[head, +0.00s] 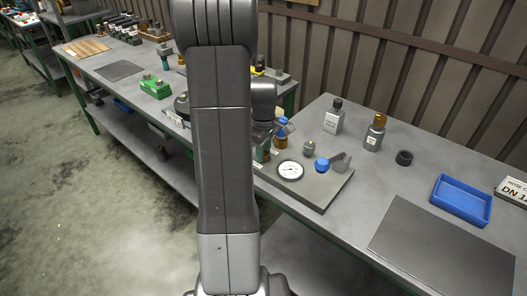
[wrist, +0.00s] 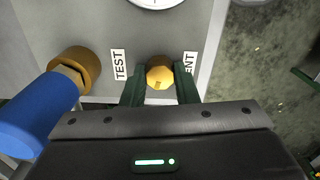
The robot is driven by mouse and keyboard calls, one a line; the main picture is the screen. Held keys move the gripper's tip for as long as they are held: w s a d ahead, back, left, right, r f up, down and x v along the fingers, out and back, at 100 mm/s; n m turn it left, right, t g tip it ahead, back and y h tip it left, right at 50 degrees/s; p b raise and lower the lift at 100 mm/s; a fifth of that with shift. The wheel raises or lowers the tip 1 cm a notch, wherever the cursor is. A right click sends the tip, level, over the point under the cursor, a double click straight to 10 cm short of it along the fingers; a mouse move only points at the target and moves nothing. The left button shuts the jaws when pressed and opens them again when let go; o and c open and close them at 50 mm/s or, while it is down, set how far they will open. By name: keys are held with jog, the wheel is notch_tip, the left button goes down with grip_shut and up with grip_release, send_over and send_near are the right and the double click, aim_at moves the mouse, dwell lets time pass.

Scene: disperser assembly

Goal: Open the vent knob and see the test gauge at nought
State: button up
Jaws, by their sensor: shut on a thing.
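The vent knob (wrist: 159,73) is a small round brass-yellow knob with a dark slot mark. It sits beside a partly covered label ending in "ENT" (wrist: 190,62). My gripper (wrist: 159,88) has its dark green fingers closed on either side of the knob. A "TEST" label (wrist: 118,64) is left of it. The test gauge (head: 290,170) is a round white dial on the grey test plate (head: 318,190); its needle is too small to read. Only the dial's lower edge (wrist: 155,4) shows in the wrist view. In the head view my arm hides the knob.
A blue-bodied part with a brass collar (wrist: 75,66) stands close left of my gripper. A blue knob (head: 322,165) and grey bracket (head: 341,161) are on the plate. Bottles (head: 375,132), a black ring (head: 404,158) and a blue tray (head: 461,199) are to the right.

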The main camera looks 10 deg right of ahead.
jog(key=shift+w+r+n, duration=0.1)
jog(key=shift+n, duration=0.5)
jog(key=o, duration=1)
notch_tip(320, 180, up, 14)
jog(key=shift+f, duration=0.2)
notch_tip(320, 180, down, 14)
jog(key=shift+r, duration=0.1)
dwell(0.5)
jog(key=shift+r, duration=0.1)
